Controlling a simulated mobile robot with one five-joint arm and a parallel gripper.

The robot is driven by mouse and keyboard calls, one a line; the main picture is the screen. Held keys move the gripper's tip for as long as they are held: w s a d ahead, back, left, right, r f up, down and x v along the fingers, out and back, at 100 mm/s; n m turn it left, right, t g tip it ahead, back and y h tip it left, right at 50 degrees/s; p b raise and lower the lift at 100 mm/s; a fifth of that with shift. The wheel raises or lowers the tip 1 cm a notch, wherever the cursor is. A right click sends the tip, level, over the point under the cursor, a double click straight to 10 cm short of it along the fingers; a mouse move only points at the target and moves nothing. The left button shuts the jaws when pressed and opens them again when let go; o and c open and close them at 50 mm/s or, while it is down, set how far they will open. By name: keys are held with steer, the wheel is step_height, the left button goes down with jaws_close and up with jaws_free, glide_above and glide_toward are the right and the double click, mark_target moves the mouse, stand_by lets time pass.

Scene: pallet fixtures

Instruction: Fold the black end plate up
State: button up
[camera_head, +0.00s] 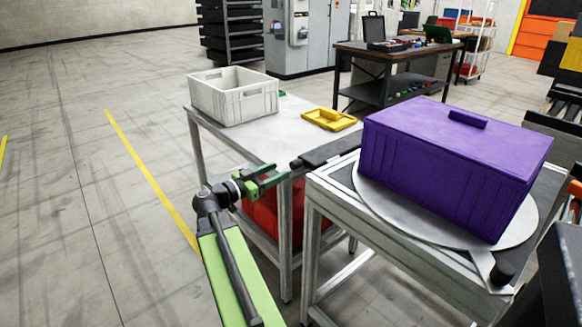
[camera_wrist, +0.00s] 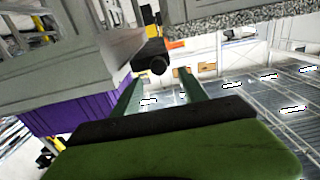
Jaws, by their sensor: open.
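The black end plate (camera_head: 328,152) juts out flat from the left side of the right-hand metal stand, in the gap toward the white table. Its outer end has a small rounded knob. In the wrist view a black part with a round end (camera_wrist: 152,62), which looks like that outer end, shows beyond my fingertips. My gripper (camera_head: 281,173) has green fingers and is open and empty, just left of and slightly below the plate's outer end. In the wrist view the open fingers (camera_wrist: 160,75) point toward the black part, with no clear contact.
A purple lidded box (camera_head: 450,150) stands on a round grey turntable (camera_head: 378,202) on the stand. The white table (camera_head: 270,128) holds a pale crate (camera_head: 232,105) and a yellow tray (camera_head: 329,119). A red bin (camera_head: 270,212) sits below. The floor left is clear.

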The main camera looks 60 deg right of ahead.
mark_target(291, 165)
steer(key=x, duration=0.7)
steer(key=shift+d, duration=0.3)
steer(key=c, duration=1.1)
steer(key=shift+w+r, duration=0.1)
